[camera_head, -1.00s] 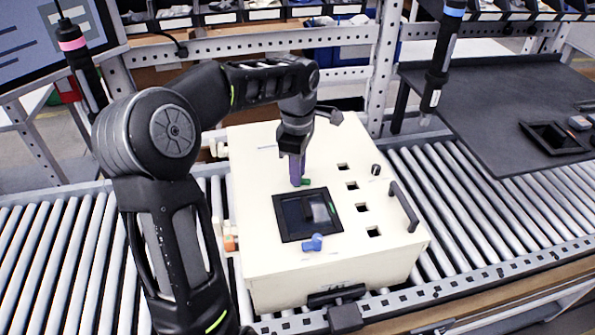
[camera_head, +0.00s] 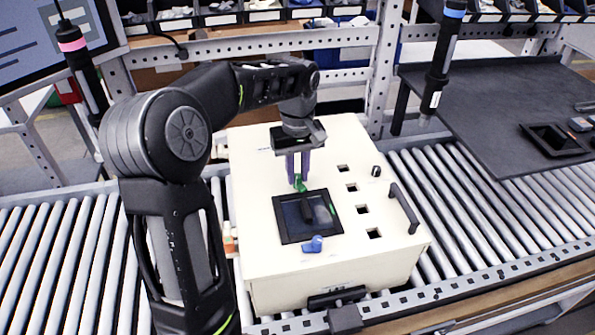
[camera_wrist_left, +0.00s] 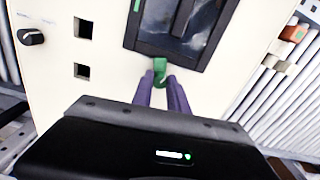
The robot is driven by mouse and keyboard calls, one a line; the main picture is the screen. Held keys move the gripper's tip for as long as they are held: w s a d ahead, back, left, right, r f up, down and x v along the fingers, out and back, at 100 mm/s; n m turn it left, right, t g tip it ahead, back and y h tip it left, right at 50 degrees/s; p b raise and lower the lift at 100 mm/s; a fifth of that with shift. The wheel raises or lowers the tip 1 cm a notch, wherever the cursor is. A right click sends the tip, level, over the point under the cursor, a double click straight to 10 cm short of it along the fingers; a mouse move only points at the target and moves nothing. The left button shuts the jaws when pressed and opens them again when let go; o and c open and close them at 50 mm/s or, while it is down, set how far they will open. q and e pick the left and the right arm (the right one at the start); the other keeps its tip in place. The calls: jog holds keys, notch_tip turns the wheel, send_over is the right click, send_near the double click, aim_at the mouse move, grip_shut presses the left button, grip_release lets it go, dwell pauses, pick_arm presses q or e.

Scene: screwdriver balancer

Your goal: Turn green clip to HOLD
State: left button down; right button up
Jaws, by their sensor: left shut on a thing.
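The green clip (camera_head: 299,184) sits at the far edge of the dark framed window (camera_head: 308,215) on top of the cream box (camera_head: 260,180). My left gripper (camera_head: 298,180) points down with its purple fingers on the clip. In the left wrist view the green clip (camera_wrist_left: 162,74) shows between and just beyond the fingertips (camera_wrist_left: 161,84), and the gripper is shut on it. A blue clip (camera_head: 313,244) lies at the near edge of the window. No HOLD label is readable. My right gripper is not in view.
The box stands on a roller conveyor (camera_head: 470,200). A black knob (camera_head: 376,170), several square holes and a black handle (camera_head: 404,207) are on the box's right side. Two screwdrivers hang above, one pink-banded (camera_head: 82,60), one blue-banded (camera_head: 441,60).

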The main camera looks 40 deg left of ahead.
aim_at(298, 176)
pick_arm(q)
jog(key=m, duration=0.3)
jog(key=shift+m, duration=0.3)
dwell(0.4)
jog(key=c, duration=1.3)
grip_release()
jog(key=shift+r, duration=0.1)
notch_tip(298, 176, up, 8)
jog(key=shift+f+p, duration=0.15)
jog(key=shift+p, duration=0.25)
